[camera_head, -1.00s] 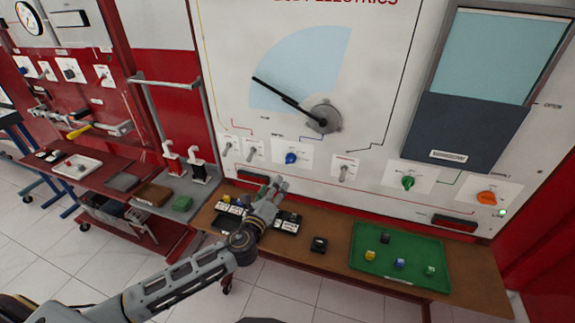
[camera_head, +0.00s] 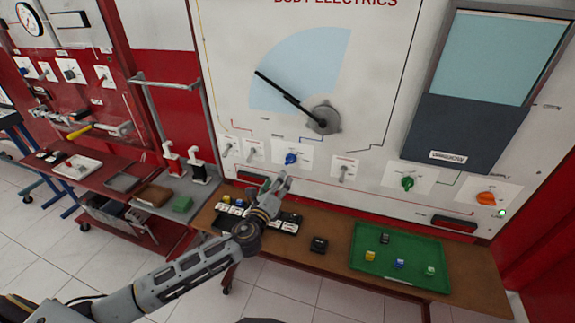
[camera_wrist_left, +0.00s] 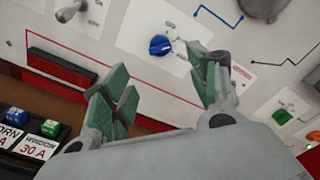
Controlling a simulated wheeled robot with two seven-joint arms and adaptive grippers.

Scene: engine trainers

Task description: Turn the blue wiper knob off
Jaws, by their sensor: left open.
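The blue wiper knob (camera_head: 291,158) sits on a white plate on the upright panel, below the wiper dial. The black wiper arm (camera_head: 285,92) on the pale blue dial points up and left. My left gripper (camera_head: 282,180) is just below the knob in the head view, apart from it. In the left wrist view the blue knob (camera_wrist_left: 160,45) shows beyond and between the open green-padded fingers (camera_wrist_left: 165,85). Nothing is between the fingers. My right gripper is not in view.
A green knob (camera_head: 407,182) and an orange knob (camera_head: 486,198) are further right on the panel. Grey toggle switches (camera_head: 228,148) are to the left. A wooden bench (camera_head: 335,270) below holds a green tray (camera_head: 400,277) with small cubes.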

